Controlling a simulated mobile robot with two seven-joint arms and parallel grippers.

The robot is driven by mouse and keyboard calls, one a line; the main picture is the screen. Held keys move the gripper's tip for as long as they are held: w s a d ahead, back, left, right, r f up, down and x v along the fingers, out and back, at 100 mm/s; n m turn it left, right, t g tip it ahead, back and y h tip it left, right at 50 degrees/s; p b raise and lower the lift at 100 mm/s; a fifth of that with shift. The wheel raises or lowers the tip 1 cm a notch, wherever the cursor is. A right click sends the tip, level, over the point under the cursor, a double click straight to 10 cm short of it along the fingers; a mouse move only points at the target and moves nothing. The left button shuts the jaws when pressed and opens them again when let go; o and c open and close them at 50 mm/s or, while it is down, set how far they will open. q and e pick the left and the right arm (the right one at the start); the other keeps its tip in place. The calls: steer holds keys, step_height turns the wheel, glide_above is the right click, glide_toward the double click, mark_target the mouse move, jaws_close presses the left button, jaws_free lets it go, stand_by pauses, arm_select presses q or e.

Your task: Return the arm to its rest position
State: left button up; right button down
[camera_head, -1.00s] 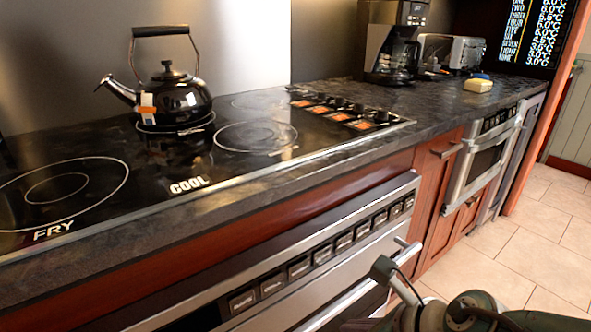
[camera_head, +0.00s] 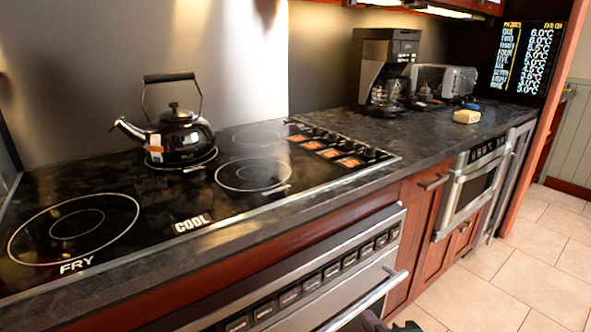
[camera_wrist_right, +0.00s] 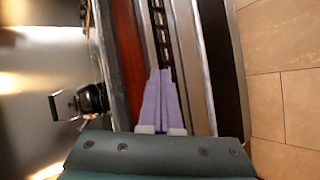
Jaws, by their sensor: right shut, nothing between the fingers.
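My right gripper (camera_wrist_right: 160,76) shows in the wrist view as two pale purple fingers lying side by side, shut with nothing between them. It is in front of the oven's button panel and holds no object. In the head view only a small dark piece of my right arm (camera_head: 392,326) shows at the bottom edge, near the oven handle (camera_head: 372,298). Whether it touches the handle cannot be told. My left gripper is not in view.
A black kettle (camera_head: 181,139) stands on the cooktop (camera_head: 150,215). A coffee maker (camera_head: 386,75), a toaster (camera_head: 446,82) and a yellow sponge (camera_head: 466,116) are on the counter. The microwave drawer (camera_head: 476,181) at right looks closed. The tiled floor (camera_head: 495,285) is clear.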

steer(key=s+d+r+m+g+p, duration=0.3)
steer(key=s+d+r+m+g, duration=0.15)
steer(key=s+r+m, duration=0.4)
steer(key=s+d+r+m+g+p, duration=0.45)
steer(key=s+m, duration=0.45)
steer(key=s, duration=0.4)
arm_select(q)
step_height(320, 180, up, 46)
steer(key=p, duration=3.6)
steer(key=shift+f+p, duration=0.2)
steer(key=shift+p, duration=0.15)
arm_select(e)
step_height(320, 180, up, 38)
steer(key=t, duration=0.1)
steer(key=shift+f, duration=0.2)
steer(key=shift+s+n, duration=0.1)
steer(key=shift+n, duration=0.15)
